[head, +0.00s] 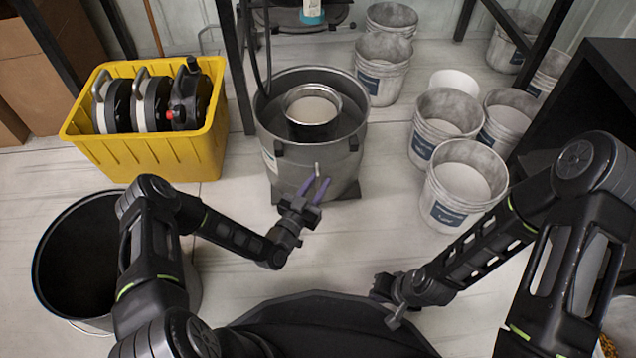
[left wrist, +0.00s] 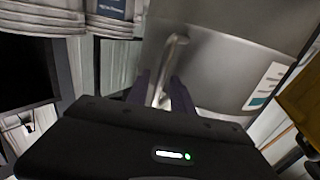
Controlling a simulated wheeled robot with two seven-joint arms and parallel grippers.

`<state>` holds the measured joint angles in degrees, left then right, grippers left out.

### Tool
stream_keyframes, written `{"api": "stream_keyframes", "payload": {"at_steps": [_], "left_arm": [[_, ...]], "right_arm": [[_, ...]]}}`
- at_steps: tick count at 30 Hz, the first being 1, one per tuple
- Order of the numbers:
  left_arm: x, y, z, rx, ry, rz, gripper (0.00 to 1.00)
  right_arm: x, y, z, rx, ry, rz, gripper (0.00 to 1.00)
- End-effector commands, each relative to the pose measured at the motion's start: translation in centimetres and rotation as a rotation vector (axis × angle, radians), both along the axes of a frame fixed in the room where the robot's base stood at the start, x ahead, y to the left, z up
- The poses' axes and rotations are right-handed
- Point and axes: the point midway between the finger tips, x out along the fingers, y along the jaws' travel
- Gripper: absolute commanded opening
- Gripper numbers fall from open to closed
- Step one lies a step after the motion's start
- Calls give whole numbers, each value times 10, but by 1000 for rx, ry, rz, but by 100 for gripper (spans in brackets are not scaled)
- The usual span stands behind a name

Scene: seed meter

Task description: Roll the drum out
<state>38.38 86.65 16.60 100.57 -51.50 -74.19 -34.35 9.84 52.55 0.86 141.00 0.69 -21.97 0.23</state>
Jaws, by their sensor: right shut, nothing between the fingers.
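The grey metal drum (head: 315,170) stands upright in the middle of the floor, with a smaller shiny steel cylinder (head: 312,112) inside its open top. A bent metal handle (left wrist: 172,58) sticks out from the drum's near side; in the head view only a short piece of the handle (head: 317,170) shows. My left gripper (head: 314,188) is at this handle, its purple fingers apart on either side of it. The left wrist view shows the handle between the fingers (left wrist: 161,90), with gaps visible. My right gripper (head: 384,302) is shut and empty, low at the front right, away from the drum.
A yellow crate (head: 190,160) with several reels stands left of the drum. Several white buckets (head: 452,215) stand to its right. A large black bin (head: 42,265) is at the lower left. Dark frame legs (head: 236,65) rise behind the drum.

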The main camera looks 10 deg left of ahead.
Motion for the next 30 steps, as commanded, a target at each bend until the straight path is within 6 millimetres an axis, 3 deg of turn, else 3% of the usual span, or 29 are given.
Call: {"api": "stream_keyframes", "payload": {"at_steps": [11, 24, 30], "left_arm": [[-3, 1, 1, 0, -1, -1, 32], [-62, 23, 2, -2, 3, 3, 32], [-74, 26, 1, -1, -1, 1, 32]], "right_arm": [[0, 0, 2, 0, 1, 0, 0], [-4, 1, 22, -4, 3, 3, 0], [-5, 1, 24, -5, 3, 3, 0]]}}
